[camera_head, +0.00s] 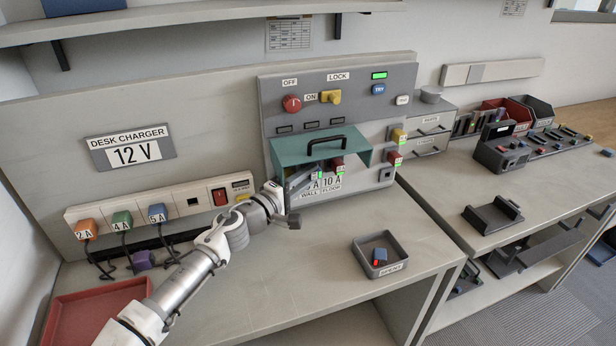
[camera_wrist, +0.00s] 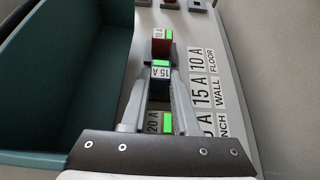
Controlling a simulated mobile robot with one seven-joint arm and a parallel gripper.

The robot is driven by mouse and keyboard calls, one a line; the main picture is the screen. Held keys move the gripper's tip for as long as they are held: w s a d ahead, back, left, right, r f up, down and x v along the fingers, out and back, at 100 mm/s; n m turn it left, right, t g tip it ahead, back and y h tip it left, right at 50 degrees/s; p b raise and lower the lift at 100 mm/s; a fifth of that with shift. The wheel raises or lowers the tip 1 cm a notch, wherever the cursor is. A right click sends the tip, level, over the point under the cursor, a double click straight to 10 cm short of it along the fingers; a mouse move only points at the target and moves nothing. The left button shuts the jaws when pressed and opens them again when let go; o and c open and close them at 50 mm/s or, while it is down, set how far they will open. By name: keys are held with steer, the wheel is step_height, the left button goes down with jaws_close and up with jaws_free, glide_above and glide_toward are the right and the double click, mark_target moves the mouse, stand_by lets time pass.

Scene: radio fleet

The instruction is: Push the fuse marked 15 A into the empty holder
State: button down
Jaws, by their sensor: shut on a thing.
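My gripper (camera_wrist: 160,76) is shut on the blue fuse marked 15 A (camera_wrist: 159,86), with one finger on each side of it. The fuse stands in the row at the 15 A WALL label (camera_wrist: 204,92), between the red 10 A fuse (camera_wrist: 161,47) and the 20 A fuse (camera_wrist: 153,122). Green patches show at all three fuses. I cannot tell how deep the held fuse sits. In the head view my gripper (camera_head: 312,176) reaches under the raised teal cover (camera_head: 292,149) of the grey fuse panel (camera_head: 270,100), and the fuse is mostly hidden.
The teal cover's wall (camera_wrist: 85,75) stands close to the left of my gripper. A grey tray marked SPENT (camera_head: 392,268) holds a blue fuse with a red spot (camera_head: 379,257). A red tray (camera_head: 85,312) lies at the left. The bench between the trays is mostly clear.

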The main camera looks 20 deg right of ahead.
steer(key=c, duration=0.6)
jaws_free()
steer(key=p+v, duration=0.1)
steer(key=v, duration=1.6)
steer(key=shift+a, duration=0.2)
